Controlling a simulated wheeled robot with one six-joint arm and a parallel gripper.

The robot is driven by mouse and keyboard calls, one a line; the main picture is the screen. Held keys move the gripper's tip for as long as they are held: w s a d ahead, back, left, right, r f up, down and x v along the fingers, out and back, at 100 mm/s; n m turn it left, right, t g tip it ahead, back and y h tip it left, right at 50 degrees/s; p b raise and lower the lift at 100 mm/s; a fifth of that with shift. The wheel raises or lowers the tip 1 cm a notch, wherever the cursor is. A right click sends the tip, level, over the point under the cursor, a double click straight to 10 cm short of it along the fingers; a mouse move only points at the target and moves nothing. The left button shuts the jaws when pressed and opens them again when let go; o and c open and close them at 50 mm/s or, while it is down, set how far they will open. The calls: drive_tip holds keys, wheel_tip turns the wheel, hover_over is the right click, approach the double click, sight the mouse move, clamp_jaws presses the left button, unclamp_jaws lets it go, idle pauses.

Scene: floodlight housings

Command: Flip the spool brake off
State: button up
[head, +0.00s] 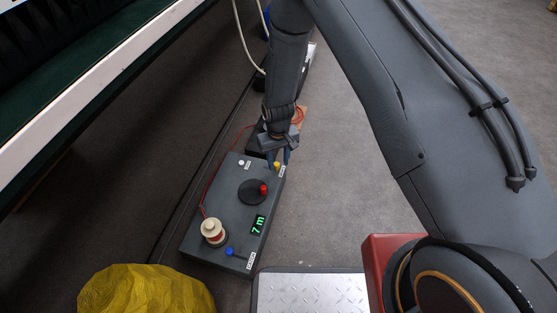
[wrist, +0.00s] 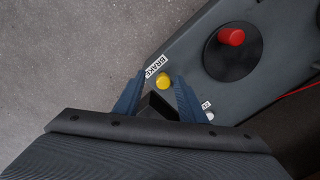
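The spool brake is a small yellow knob (wrist: 164,81) next to a label reading BRAKE (wrist: 156,66). It sits near one edge of a dark grey control box (head: 222,190), and in the head view the yellow knob (head: 277,165) is at the box's far right corner. My gripper (head: 280,161) points down over that corner. In the wrist view my gripper (wrist: 160,78) has its two blue fingers apart, with the yellow knob between their tips. I cannot tell whether either finger touches it. A dark block shows between the fingers, partly hidden.
The box also carries a red knob on a black disc (head: 252,192), a green display reading 7 m (head: 258,225), a cream spool (head: 213,232), a blue lever (head: 230,251) and a white button (head: 241,162). A yellow lumpy object (head: 145,290) lies in front.

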sight(278, 164)
drive_tip(key=shift+a+r, duration=0.1)
drive_tip(key=shift+r, duration=0.2)
wheel_tip(278, 164, up, 7)
drive_tip(key=p, duration=0.3)
drive_tip(key=shift+r, duration=0.15)
